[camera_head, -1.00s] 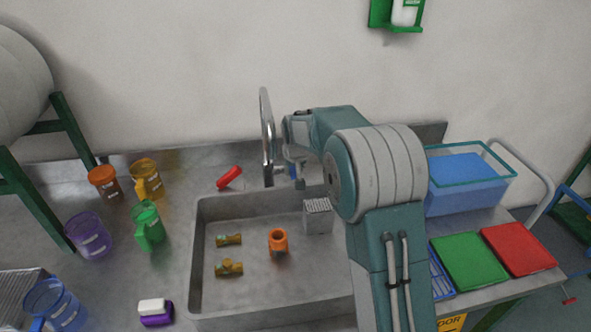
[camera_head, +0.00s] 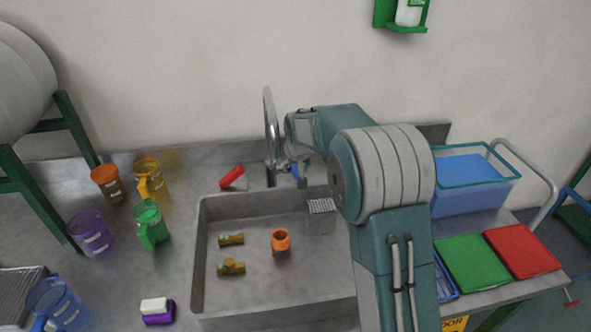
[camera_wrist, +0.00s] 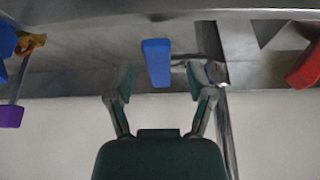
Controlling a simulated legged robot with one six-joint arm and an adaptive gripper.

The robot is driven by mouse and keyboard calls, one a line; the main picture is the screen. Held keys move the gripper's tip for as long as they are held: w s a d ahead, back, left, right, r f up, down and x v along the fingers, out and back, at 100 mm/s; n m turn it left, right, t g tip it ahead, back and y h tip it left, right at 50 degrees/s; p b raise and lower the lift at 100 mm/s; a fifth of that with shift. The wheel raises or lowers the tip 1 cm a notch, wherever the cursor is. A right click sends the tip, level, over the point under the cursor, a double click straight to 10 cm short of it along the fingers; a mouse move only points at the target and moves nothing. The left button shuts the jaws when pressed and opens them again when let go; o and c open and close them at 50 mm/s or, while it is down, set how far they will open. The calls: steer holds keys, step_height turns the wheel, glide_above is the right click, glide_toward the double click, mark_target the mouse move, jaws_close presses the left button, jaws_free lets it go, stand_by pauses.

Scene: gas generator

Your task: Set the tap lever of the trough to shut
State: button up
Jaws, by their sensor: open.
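The trough (camera_head: 198,265) is a grey metal basin set in the bench. Its tall chrome tap (camera_head: 269,125) rises at the back edge; a metal pipe, likely this tap, shows in the wrist view (camera_wrist: 226,135). The blue tap lever (camera_wrist: 158,62) shows as a flat bar in the wrist view, and a small blue bit of it shows beside the tap in the head view (camera_head: 295,170). My gripper (camera_wrist: 160,78) is open, its two fingers on either side of the lever with visible gaps. Its depth relative to the lever is unclear. In the head view my arm hides part of the trough.
An orange fitting (camera_head: 281,240), brass fittings (camera_head: 231,267) and a grey block (camera_head: 320,208) lie in the trough. A red piece (camera_head: 232,178) is left of the tap. Coloured jugs (camera_head: 150,225) stand left; a blue bin (camera_head: 470,185) stands right. The wall is close behind.

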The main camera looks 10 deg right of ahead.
steer(key=v, duration=1.1)
steer(key=shift+a, duration=0.15)
steer(key=shift+s+r, duration=0.1)
steer(key=s+d+r+t, duration=0.1)
steer(key=s+d+r, duration=0.15)
steer(key=s, duration=1.05)
steer(key=s+d+r, duration=0.1)
steer(key=s+r, duration=0.3)
steer(key=s, duration=0.9)
steer(key=s+f, duration=0.4)
steer(key=s, duration=0.6)
steer(key=shift+f, duration=0.2)
